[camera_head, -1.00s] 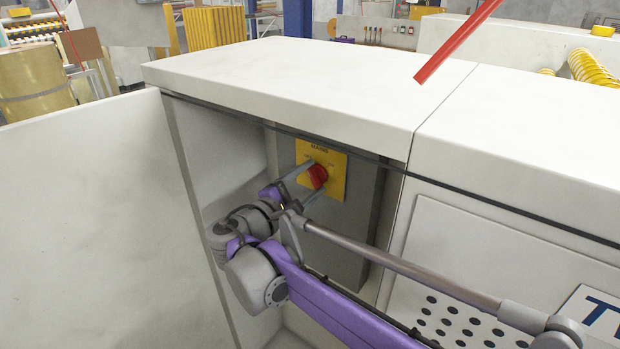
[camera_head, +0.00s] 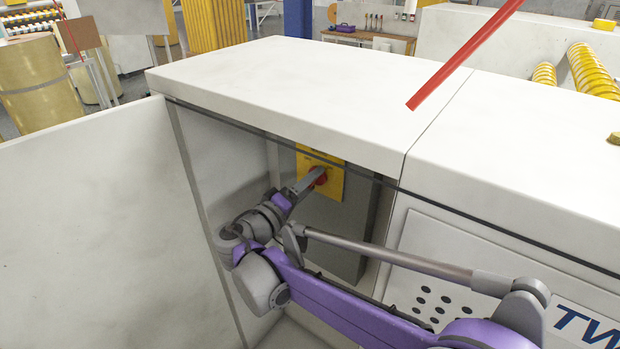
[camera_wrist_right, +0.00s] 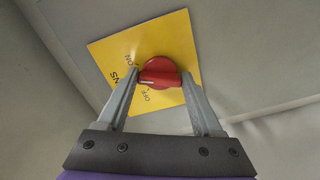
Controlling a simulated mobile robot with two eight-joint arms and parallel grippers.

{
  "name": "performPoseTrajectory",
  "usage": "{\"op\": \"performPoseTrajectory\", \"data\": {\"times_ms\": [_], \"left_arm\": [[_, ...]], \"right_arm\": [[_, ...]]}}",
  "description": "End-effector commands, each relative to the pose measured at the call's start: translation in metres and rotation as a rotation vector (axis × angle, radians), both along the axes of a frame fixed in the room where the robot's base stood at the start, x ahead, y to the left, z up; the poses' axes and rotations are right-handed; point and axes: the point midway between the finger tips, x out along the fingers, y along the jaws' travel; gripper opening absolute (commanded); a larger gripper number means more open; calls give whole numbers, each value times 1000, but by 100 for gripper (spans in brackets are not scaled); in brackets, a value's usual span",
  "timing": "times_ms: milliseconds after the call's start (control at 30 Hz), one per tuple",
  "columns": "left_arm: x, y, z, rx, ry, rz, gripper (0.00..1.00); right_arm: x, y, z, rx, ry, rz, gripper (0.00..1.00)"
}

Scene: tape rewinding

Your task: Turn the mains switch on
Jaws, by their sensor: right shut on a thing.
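The mains switch is a red rotary knob (camera_head: 319,176) on a yellow plate (camera_head: 333,184), fixed to a grey box (camera_head: 342,226) inside the white machine's recess. In the right wrist view, the knob (camera_wrist_right: 159,73) has a white mark at its left end, and ON and OFF lettering shows on the tilted yellow plate (camera_wrist_right: 178,36). My right gripper (camera_head: 316,177) reaches into the recess and is shut on the knob. Its fingers lie on both sides of the knob in the right wrist view (camera_wrist_right: 159,82). My left gripper is not in view.
The white machine top (camera_head: 290,90) overhangs the recess. A white panel (camera_head: 80,220) stands to the left. A red bar (camera_head: 460,58) slants above the machine top. A workbench with tools (camera_head: 367,38) stands in the background.

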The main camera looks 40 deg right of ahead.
Motion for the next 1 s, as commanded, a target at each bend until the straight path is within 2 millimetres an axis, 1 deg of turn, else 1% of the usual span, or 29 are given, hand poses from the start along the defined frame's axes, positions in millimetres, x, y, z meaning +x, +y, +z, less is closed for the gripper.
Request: {"op": "performPoseTrajectory", "data": {"times_ms": [33,100,400,633,1000], "left_arm": [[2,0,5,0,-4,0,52],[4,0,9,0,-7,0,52],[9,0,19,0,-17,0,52],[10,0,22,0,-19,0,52],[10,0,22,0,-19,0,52]], "right_arm": [[1,0,3,11,-37,0,12],[1,0,2,25,-87,1,12],[1,0,1,69,-238,1,12],[1,0,0,82,-285,1,12],[1,0,0,85,-294,1,12]]}}
